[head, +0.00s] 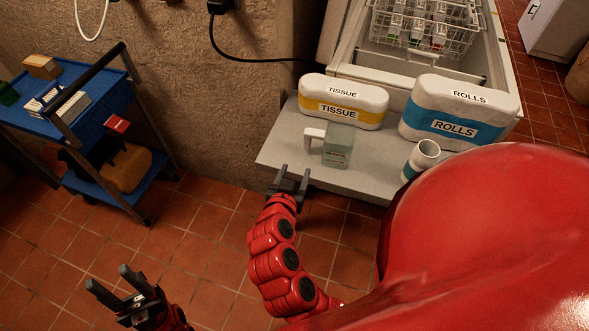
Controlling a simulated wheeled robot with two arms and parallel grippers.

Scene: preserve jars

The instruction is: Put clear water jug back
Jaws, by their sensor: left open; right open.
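The clear water jug (338,148) stands upright on the grey counter (275,150). It is a greenish, see-through block shape, with a white handle on its left side. My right gripper (294,172) is open and empty at the counter's front edge, below and left of the jug in the picture, and looks apart from it. My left gripper (108,278) is open and empty over the tiled floor at the lower left, far from the jug.
A tissue pack (343,101) and a rolls pack (455,112) stand behind the jug. A white cup (422,157) is to its right. A wire basket (427,25) sits at the back. A blue cart (85,118) stands at the left.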

